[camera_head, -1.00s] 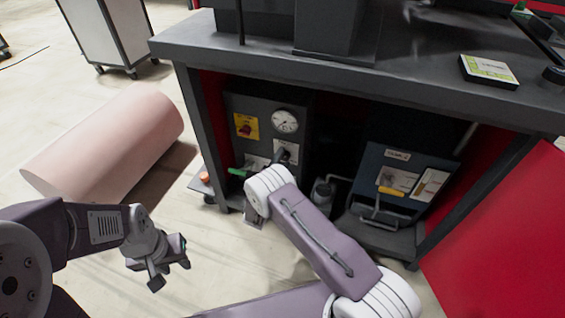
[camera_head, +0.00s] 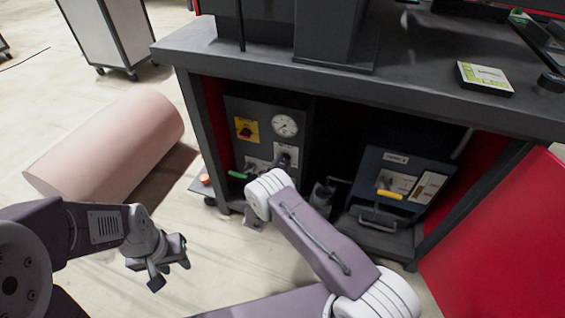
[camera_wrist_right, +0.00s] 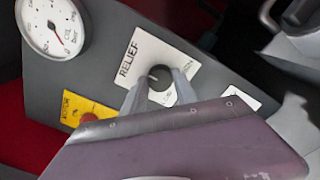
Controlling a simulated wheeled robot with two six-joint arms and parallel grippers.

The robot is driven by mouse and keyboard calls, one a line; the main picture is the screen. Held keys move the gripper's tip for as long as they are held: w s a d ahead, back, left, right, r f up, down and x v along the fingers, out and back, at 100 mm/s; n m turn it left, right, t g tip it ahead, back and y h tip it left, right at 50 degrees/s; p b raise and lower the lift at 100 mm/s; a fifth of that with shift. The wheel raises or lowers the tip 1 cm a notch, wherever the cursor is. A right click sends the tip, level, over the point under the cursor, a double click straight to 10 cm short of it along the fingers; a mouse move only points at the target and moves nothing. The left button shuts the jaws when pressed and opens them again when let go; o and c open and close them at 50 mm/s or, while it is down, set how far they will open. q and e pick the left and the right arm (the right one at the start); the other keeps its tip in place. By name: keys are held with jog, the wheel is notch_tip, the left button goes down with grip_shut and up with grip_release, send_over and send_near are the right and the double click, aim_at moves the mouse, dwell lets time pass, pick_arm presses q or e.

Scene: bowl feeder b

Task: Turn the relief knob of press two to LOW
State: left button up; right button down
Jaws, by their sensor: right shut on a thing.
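The relief knob (camera_wrist_right: 161,88) is a round black knob with a small white pointer mark, on a white plate (camera_wrist_right: 137,50) lettered RELIEF in the right wrist view. My right gripper (camera_wrist_right: 161,90) is shut on it, one finger on each side. LOW and HIGH markings cannot be read. In the head view the dark press panel (camera_head: 262,110) stands inside the left part of the bench, and my right arm reaches to its lower right, where the knob is hard to make out. My left gripper (camera_head: 169,272) is open and empty above the floor.
The panel also carries a round white gauge (camera_head: 285,125), a yellow plate with a red switch (camera_head: 246,130) and a green-handled lever (camera_head: 238,174). A second unit with a yellow handle (camera_head: 389,194) stands to the right. A pink roll (camera_head: 110,145) lies left.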

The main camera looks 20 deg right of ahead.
jog(key=n+p, duration=0.1)
jog(key=n, duration=0.9)
jog(key=shift+p, duration=0.4)
jog(key=n, duration=0.3)
jog(key=shift+n, duration=0.3)
jog(key=n, duration=0.3)
jog(key=shift+f+n, duration=0.1)
jog(key=shift+n, duration=0.2)
jog(key=n, duration=0.3)
jog(key=shift+n, duration=0.3)
jog(key=n, duration=0.6)
jog(key=shift+n, duration=0.3)
jog(key=c, duration=1)
grip_release()
